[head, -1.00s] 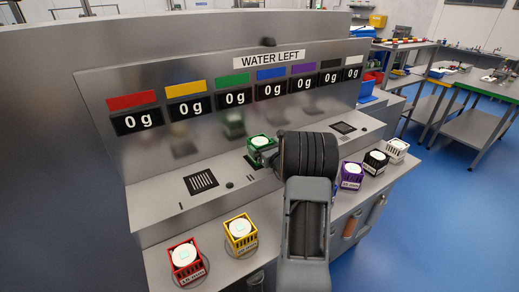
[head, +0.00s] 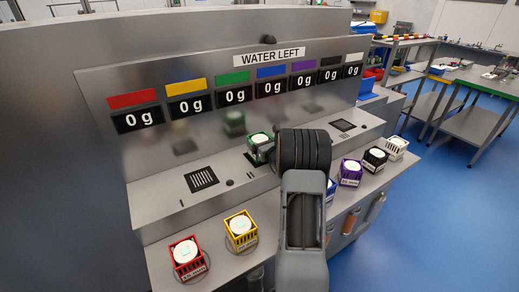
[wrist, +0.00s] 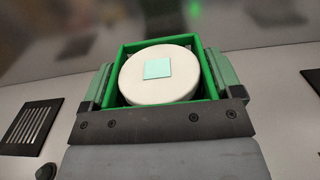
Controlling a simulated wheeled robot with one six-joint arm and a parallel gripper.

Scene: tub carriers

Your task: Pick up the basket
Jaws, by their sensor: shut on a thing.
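A green basket (wrist: 206,83) with a round white lid or tub (wrist: 134,88) inside sits between the fingers of my gripper (wrist: 158,92) in the wrist view. A pale green square lies on the white top. My gripper is shut on the green basket, with one finger at each side. In the head view the green basket (head: 251,147) is at the machine's ledge, left of my wrist, and my arm hides part of it. I cannot tell whether its underside touches the ledge.
On the lower shelf stand a red basket (head: 203,270), a yellow basket (head: 255,240), a purple basket (head: 342,181), a black basket (head: 366,167) and a white basket (head: 389,152). A blue basket (head: 331,194) is partly hidden by my arm. Dark grilles (head: 202,180) mark the upper ledge.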

